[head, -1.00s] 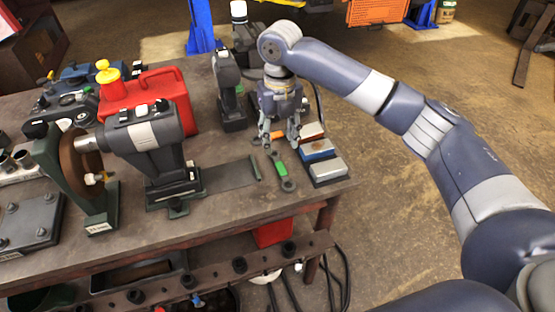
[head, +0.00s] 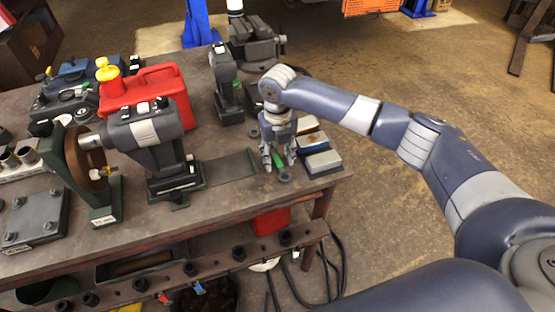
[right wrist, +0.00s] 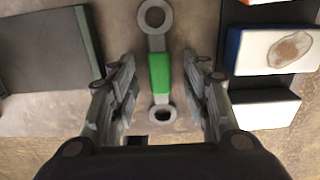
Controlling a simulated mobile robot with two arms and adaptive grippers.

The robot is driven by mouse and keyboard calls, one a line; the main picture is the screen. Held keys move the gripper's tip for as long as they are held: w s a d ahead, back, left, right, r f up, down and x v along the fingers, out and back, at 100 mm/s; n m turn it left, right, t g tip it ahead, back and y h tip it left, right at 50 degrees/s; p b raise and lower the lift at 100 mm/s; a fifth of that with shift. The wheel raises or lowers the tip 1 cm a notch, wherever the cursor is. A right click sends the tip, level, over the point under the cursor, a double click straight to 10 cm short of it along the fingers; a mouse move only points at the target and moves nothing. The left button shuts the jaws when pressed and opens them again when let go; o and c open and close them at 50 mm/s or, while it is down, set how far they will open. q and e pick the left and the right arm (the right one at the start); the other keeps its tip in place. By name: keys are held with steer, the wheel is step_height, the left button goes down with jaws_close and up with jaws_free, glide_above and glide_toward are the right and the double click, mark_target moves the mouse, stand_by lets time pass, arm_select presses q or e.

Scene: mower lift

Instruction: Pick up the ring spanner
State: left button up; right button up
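The ring spanner (right wrist: 159,73) lies flat on the bench, grey with a ring at each end and a green band around its middle. In the right wrist view it runs up and down between my open fingers. In the head view its green band and near ring (head: 284,175) show beside my right gripper; the rest is hidden behind the fingers. My right gripper (head: 277,165) points down over the spanner, open and empty, with one finger on each side of it in the right wrist view (right wrist: 160,90). I cannot tell whether the fingers touch the bench. My left gripper is not in view.
Sharpening blocks (head: 323,162) stand close to the right of the gripper. A dark flat plate (head: 228,168) and a bench grinder (head: 150,135) are to the left. A red fuel can (head: 160,92) and a dark upright tool (head: 224,85) stand behind. The bench's front edge is near.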

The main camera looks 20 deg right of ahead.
mark_target(278, 160)
steer(key=shift+s, duration=0.1)
jaws_close()
steer(key=shift+r, duration=0.1)
steer(key=shift+r+b, duration=0.4)
steer(key=shift+r, duration=0.1)
step_height(278, 160, up, 2)
steer(key=shift+r+b, duration=0.2)
steer(key=shift+b, duration=0.4)
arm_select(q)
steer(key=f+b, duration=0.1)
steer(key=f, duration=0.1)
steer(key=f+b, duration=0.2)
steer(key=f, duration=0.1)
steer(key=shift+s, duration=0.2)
arm_select(e)
steer(key=s+a+r, duration=0.1)
steer(key=s+a, duration=0.1)
steer(key=s, duration=1.3)
steer(key=shift+s+a+r, duration=0.25)
steer(key=shift+s+a, duration=0.1)
steer(key=shift+a, duration=0.05)
